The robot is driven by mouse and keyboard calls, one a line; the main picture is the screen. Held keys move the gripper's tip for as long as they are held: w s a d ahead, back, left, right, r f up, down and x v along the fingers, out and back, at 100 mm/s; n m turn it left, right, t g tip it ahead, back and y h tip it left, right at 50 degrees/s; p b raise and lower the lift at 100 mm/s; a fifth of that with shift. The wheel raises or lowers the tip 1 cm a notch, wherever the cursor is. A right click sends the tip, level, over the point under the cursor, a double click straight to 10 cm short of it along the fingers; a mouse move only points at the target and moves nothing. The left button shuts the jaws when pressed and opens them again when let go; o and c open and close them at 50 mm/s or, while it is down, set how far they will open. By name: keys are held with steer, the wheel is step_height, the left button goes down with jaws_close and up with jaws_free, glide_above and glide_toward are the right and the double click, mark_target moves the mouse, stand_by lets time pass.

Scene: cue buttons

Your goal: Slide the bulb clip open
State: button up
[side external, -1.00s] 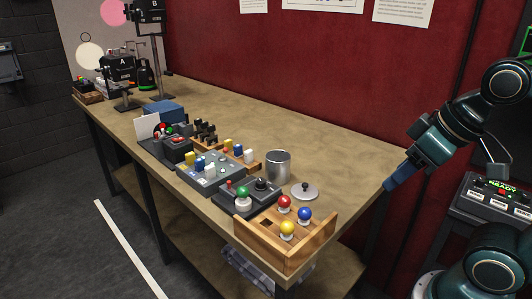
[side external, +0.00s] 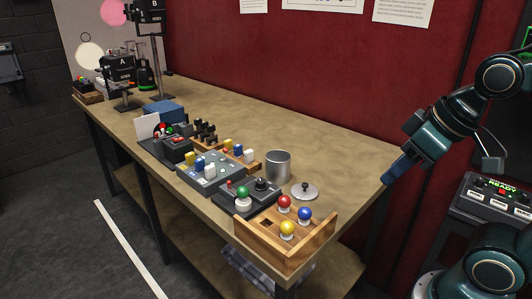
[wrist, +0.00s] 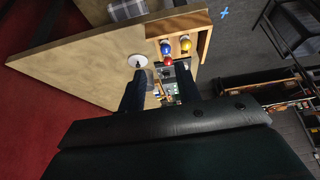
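A wooden tray (side external: 313,242) at the near right corner of the bench holds a red (side external: 284,202), a blue (side external: 305,214) and a yellow (side external: 287,229) ball-shaped top on white bases. They may be bulbs or knobs. The tray also shows in the wrist view (wrist: 206,42). I cannot make out which part is the bulb clip. My gripper (side external: 391,176) hangs off the bench's right end, apart from everything. In the wrist view its two dark fingers (wrist: 160,78) stand apart with nothing held between them.
Beside the tray are a black box with a green knob (side external: 243,197), a grey switch box (side external: 210,175), a metal can (side external: 278,166) and its lid (side external: 304,190). Lamp stands A (side external: 120,70) and B (side external: 150,12) stand at the far end.

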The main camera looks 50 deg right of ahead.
steer(key=w+a+r+n, duration=0.1)
steer(key=w+r+n, duration=0.15)
steer(key=w, duration=0.55)
steer(key=n+g+y, duration=0.2)
steer(key=n+y, duration=0.1)
steer(key=n, duration=0.3)
glide_above(229, 182)
steer(key=s+d, duration=0.4)
step_height(229, 182, down, 8)
steer(key=shift+d, duration=0.15)
steer(key=shift+f, duration=0.15)
steer(key=x, duration=1.3)
steer(key=shift+s+a+f, duration=0.1)
steer(key=shift+a+f, duration=0.15)
steer(key=shift+f, duration=0.05)
jaws_close()
